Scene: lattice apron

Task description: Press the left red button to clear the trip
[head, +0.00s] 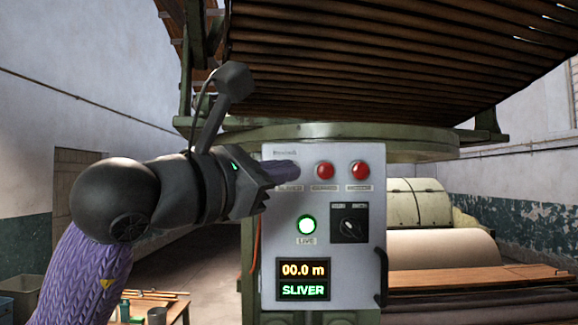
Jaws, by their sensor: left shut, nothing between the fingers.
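A light grey control panel (270,240) faces me. Two round red buttons, a middle one (324,171) and a right one (360,171), show on its upper part, each above a small label. My left gripper (290,170) comes in from the left, with its shut fingers over the upper left of the panel, level with these buttons. A third label (290,188) shows just under the fingertips. The spot above that label, in line with the row, is covered by the fingers, so any button there is hidden. I cannot tell whether the fingertips touch the panel. My right gripper is not in view.
Below the buttons are a lit green lamp (307,225), a black rotary switch (349,224) and a display (303,280) reading "00.0 m" and "SLIVER". A black handle (381,277) is on the panel's right edge. A large slatted machine (400,60) overhangs the panel.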

